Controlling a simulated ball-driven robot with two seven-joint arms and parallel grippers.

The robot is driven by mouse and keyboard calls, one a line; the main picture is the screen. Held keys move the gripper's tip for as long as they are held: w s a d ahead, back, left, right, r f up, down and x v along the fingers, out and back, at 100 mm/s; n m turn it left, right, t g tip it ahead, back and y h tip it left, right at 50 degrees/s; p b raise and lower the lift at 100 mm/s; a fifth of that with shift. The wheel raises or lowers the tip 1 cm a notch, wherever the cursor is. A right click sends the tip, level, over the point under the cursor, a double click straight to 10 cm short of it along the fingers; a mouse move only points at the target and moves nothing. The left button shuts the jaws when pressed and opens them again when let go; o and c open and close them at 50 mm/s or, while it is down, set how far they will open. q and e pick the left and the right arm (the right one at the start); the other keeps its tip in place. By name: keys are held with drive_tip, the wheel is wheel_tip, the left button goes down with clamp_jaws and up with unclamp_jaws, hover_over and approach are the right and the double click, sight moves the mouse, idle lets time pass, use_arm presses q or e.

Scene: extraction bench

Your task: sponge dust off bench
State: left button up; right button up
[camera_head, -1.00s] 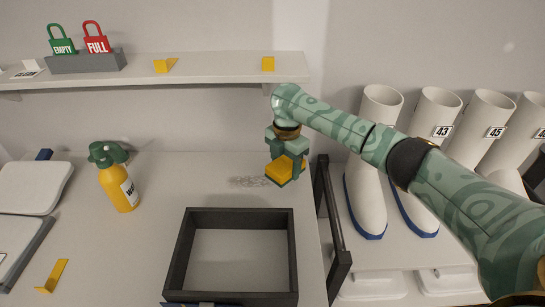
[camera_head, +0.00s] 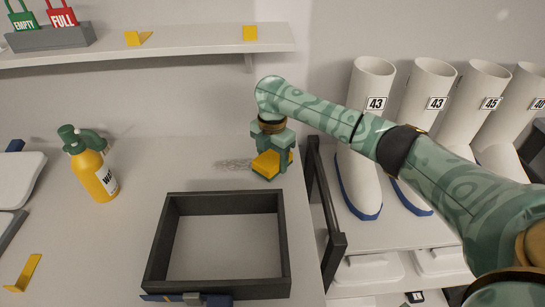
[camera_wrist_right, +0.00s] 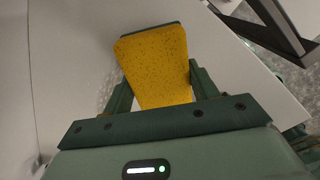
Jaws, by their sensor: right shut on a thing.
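The sponge (camera_head: 267,164) is yellow with a dark green underside. My right gripper (camera_head: 272,153) is shut on it and holds it low over the bench (camera_head: 215,152), near the right edge; I cannot tell if it touches the top. In the right wrist view the sponge (camera_wrist_right: 155,65) sits between the two fingers of the gripper (camera_wrist_right: 160,92). A grey smudge of dust (camera_head: 233,165) lies on the bench just left of the sponge, and part of it may be hidden behind the sponge. My left gripper is not in view.
A dark open frame or tray (camera_head: 162,235) stands in front of the sponge. A yellow spray bottle (camera_head: 95,178) stands at the left. A dark rail (camera_head: 328,215) runs along the bench's right edge, with white boots (camera_head: 360,170) beyond. A shelf (camera_head: 195,44) hangs above.

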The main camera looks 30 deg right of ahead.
drive_tip(key=shift+f, duration=0.1)
drive_tip(key=shift+w+f, duration=0.1)
drive_tip(key=shift+f, duration=0.85)
